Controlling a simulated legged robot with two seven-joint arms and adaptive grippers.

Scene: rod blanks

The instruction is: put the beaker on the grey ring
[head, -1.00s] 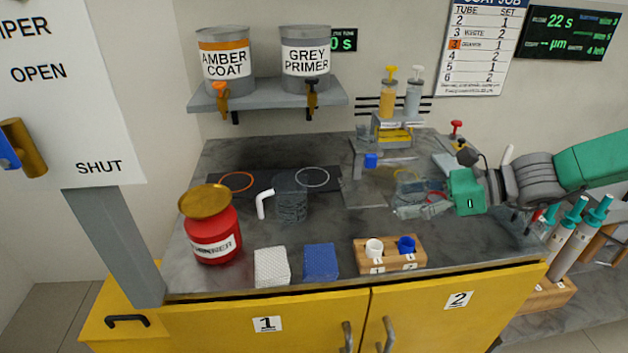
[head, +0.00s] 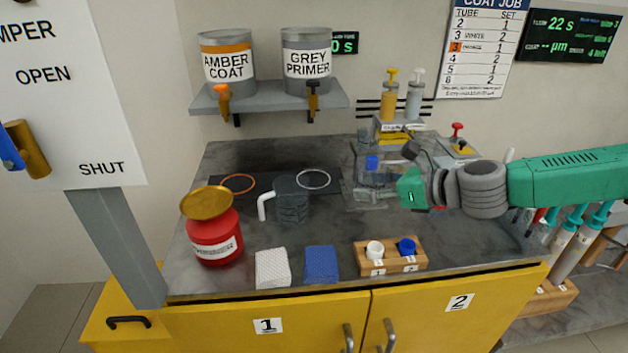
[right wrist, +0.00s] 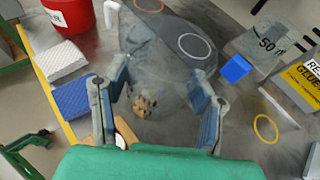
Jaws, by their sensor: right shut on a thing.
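The beaker is clear glass and hard to make out in the head view (head: 370,194). My right gripper (head: 388,186) is shut on it and holds it over the right part of the bench. In the right wrist view the see-through beaker (right wrist: 165,78) fills the space between the two fingers, and the bench shows through it. The grey ring (head: 314,188) lies on a dark mat, left of the beaker in the head view. It also shows in the right wrist view (right wrist: 197,59), beyond the fingers. Nothing stands on the ring.
A dark cup (head: 292,202) with a white handle stands close to the grey ring. An orange ring (head: 238,190) lies left of it. A red can (head: 215,238), white pad (head: 272,268), blue pad (head: 321,263) and wooden block (head: 391,264) line the front.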

